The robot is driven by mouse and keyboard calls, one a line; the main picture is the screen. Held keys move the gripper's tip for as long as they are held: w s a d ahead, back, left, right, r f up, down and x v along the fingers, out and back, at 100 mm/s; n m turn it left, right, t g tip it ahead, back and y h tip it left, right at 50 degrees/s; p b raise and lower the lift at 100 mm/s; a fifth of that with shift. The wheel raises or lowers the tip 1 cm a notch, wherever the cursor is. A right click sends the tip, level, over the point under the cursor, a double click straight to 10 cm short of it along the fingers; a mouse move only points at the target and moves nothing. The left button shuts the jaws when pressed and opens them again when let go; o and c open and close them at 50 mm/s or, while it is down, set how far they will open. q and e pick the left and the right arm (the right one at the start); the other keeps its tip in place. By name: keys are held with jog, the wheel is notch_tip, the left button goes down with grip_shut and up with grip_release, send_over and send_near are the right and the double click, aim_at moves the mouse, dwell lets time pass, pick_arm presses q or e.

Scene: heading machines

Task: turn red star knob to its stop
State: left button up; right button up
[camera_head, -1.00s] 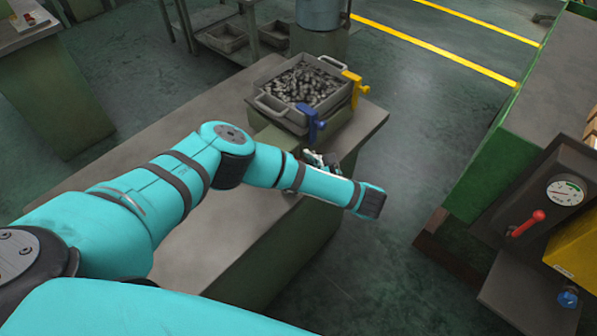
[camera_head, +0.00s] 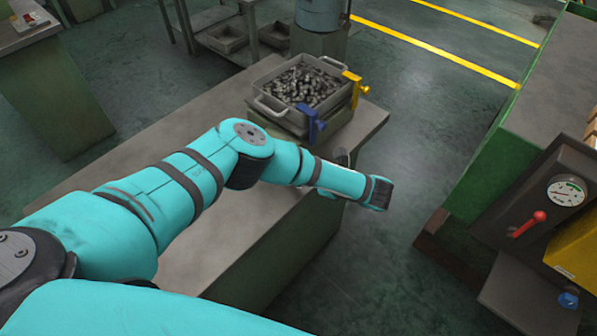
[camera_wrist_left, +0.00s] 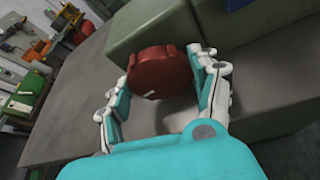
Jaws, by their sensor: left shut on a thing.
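The red star knob (camera_wrist_left: 161,73) is round and dark red. In the left wrist view it sits against a green block (camera_wrist_left: 152,28) above the grey bench top. My left gripper (camera_wrist_left: 164,64) is shut on the knob, one finger on each side. In the head view my teal left arm reaches over the bench, and its wrist hides the knob and the gripper. The face of the knob shows a small pale mark; how far it is turned I cannot tell. My right gripper is in neither view.
A grey tray of metal parts (camera_head: 260,104) stands on the bench (camera_head: 190,235), with a blue clamp (camera_head: 311,124) and a yellow clamp (camera_head: 353,88) beside it. A green machine with a gauge (camera_head: 567,191) and red lever (camera_head: 528,224) stands at right. Floor between is clear.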

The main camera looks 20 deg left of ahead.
pick_arm(q)
jog(key=o, duration=1.2)
jog(key=v, duration=1.2)
jog(key=shift+s, duration=0.1)
